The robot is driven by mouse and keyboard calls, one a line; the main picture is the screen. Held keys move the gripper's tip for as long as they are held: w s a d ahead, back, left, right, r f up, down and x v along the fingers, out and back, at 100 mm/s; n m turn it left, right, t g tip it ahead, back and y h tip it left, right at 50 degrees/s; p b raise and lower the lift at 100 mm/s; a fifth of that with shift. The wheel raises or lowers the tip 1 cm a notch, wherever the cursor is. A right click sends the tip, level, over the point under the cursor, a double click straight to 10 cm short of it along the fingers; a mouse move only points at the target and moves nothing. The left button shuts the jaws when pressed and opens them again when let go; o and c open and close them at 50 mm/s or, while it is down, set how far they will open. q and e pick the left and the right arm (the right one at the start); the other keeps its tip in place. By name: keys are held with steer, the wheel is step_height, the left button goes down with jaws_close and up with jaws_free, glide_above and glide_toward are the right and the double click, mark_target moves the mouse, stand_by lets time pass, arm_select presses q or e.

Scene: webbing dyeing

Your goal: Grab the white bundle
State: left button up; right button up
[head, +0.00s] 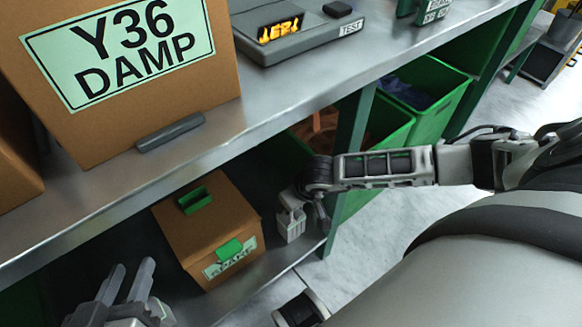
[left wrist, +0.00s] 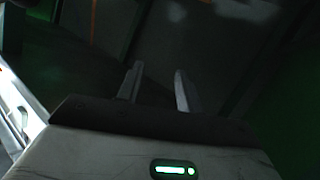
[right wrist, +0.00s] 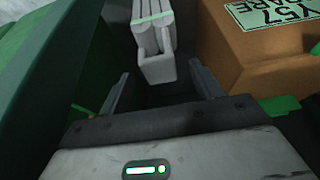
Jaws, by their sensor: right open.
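The white bundle (right wrist: 153,45) is folded pale webbing with a thin green band, ahead of my right gripper (right wrist: 160,80) in the right wrist view. Its near end shows between and just beyond the two spread fingertips, with no clear contact. In the head view the bundle (head: 290,224) stands on the lower shelf, right of a brown box, under my right wrist. My right fingers are hard to make out there. My left gripper (head: 127,280) is open and empty at the lower left; its spread fingers also show in the dark left wrist view (left wrist: 155,85).
A brown box (head: 165,228) with green handles stands close left of the bundle. Green bins (head: 428,118) are on its other side, past a green post (head: 350,150). The upper metal shelf (head: 265,110) carries the Y36 DAMP box (head: 120,110) and a tester (head: 290,45).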

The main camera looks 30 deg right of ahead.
steer(key=x, duration=0.2)
steer(key=shift+w+f+b, duration=0.25)
steer(key=shift+f+b, duration=0.1)
steer(key=shift+b, duration=0.05)
steer(key=shift+w+f, duration=0.1)
steer(key=shift+f, duration=0.1)
arm_select(q)
steer(key=shift+w+d+r+t+h, duration=0.2)
steer(key=shift+d+r+t+h, duration=0.1)
steer(key=shift+r, duration=0.25)
arm_select(e)
steer(key=shift+r, duration=0.1)
jaws_close()
